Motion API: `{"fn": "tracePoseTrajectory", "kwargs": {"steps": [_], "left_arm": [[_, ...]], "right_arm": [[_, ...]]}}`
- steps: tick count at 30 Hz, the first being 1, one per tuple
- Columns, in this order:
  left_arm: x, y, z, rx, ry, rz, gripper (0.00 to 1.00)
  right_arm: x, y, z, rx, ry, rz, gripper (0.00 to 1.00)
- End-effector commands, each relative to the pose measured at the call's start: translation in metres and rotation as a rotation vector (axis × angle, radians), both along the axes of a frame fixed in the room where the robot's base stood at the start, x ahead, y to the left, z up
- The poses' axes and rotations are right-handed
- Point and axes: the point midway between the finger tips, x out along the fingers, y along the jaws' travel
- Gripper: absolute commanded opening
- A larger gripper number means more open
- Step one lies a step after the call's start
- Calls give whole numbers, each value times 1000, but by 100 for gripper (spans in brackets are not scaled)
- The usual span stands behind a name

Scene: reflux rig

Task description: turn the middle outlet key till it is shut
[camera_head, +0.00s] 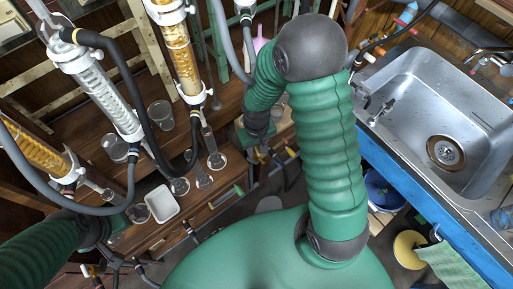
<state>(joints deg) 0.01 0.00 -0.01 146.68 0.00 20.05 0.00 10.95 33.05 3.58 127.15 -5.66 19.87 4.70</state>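Small tap-like fittings show along the front of the wooden bench (205,213), one with a green key (238,190) and one dark with a yellowish end (190,230). I cannot tell for certain which is the middle outlet key or how far it is turned. My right gripper (268,182) hangs below its green forearm, to the right of the green key and apart from it. Its dark fingers look spread and empty. My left gripper (115,272) is at the lower left, small and partly hidden below its forearm. Its finger gap is unclear.
Amber-packed columns (178,55) and a clear condenser (105,95) with dark hoses rise over the bench. Beakers (160,110), flasks (216,158) and a white tray (162,204) stand on it. A steel sink (410,100) in a blue-fronted counter is at right.

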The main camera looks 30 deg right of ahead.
Motion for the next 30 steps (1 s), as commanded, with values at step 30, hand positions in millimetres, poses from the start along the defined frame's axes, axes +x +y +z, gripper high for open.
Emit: {"fn": "tracePoseTrajectory", "kwargs": {"steps": [30], "left_arm": [[0,0,18,0,0,0,100]], "right_arm": [[0,1,4,-2,1,-176,0]]}}
